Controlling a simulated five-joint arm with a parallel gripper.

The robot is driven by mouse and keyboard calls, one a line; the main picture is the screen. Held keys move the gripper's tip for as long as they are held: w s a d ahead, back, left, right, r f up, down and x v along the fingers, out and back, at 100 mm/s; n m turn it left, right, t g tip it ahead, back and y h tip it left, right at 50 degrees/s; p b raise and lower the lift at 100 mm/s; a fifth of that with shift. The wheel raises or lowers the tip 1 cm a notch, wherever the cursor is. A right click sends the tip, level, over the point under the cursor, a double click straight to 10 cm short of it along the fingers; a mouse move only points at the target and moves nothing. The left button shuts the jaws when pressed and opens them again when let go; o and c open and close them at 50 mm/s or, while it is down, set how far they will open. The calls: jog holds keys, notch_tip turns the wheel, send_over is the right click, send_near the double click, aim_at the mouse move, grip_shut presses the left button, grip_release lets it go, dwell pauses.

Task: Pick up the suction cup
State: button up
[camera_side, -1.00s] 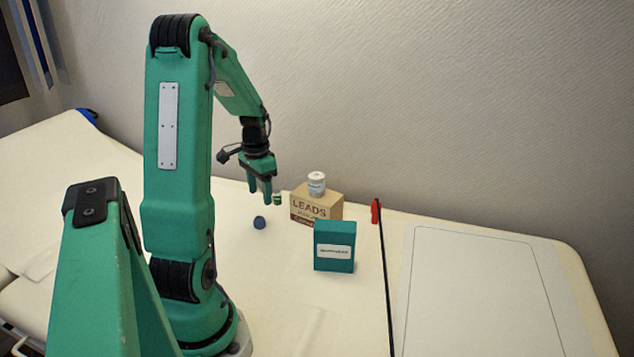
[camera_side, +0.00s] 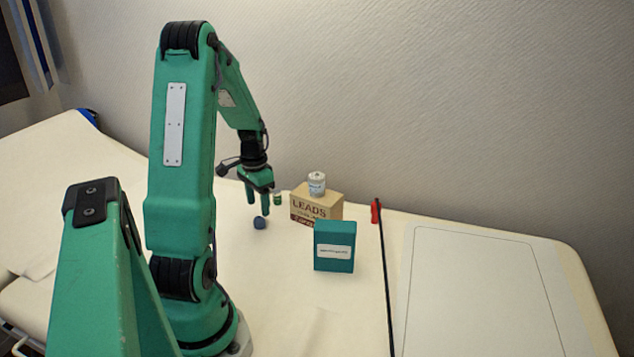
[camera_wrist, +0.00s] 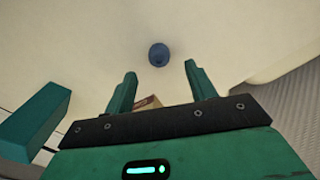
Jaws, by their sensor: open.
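The suction cup appears to be the small dark blue rounded piece (camera_side: 260,223) on the pale table, left of the LEADS box. In the wrist view the blue piece (camera_wrist: 158,55) lies ahead of my fingertips, roughly in line with the gap between them. My gripper (camera_side: 258,209) points down just above it in the side view; in the wrist view my gripper's two green fingers (camera_wrist: 160,72) are apart with nothing between their tips. One fingertip overlaps the blue piece in the side view, and I cannot tell whether they touch.
A cardboard LEADS box (camera_side: 317,204) with a white jar (camera_side: 317,183) on top stands right of my gripper. A small green item (camera_side: 278,199) is beside it. A teal box (camera_side: 334,246) stands nearer the camera. A dark rod with a red end (camera_side: 376,211) lies further right.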

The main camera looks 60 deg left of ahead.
aim_at(259, 217)
jog(key=shift+s+f, duration=0.15)
jog(key=shift+f, duration=2.2)
jog(key=c, duration=1.1)
